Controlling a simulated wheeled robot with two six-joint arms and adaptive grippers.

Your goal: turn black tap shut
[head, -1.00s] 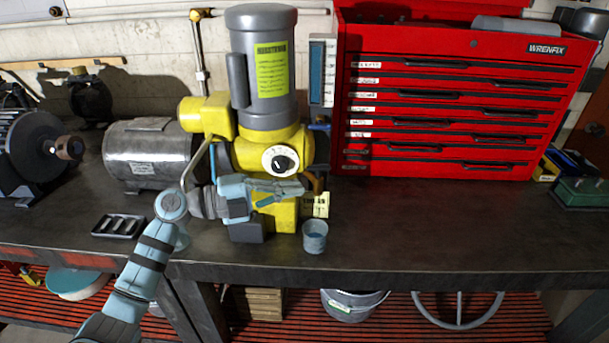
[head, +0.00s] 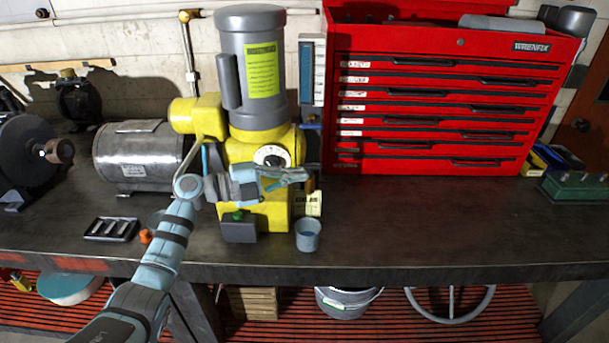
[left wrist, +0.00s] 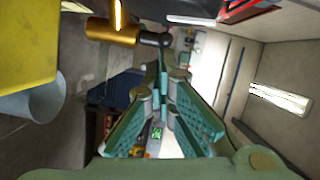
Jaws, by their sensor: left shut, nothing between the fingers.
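A yellow pump (head: 265,207) with a grey motor (head: 250,60) on top stands on the bench. My left gripper (head: 306,175) is in front of it, shut and empty, its tips pointing right near the pump's right side. It overlaps the lower edge of the white dial (head: 271,157). In the left wrist view the closed fingertips (left wrist: 164,65) point towards a brass fitting (left wrist: 112,32) with a black tap (left wrist: 152,39) at its end. The tips look close to the tap; I cannot tell whether they touch. In the head view the tap is not clear behind the gripper. My right gripper is not in view.
A blue-grey cup (head: 308,235) and a yellow tag (head: 307,204) are below the gripper. A red tool chest (head: 430,120) stands to the right. A silver motor (head: 140,160) and black tray (head: 110,229) are to the left. The bench front right is clear.

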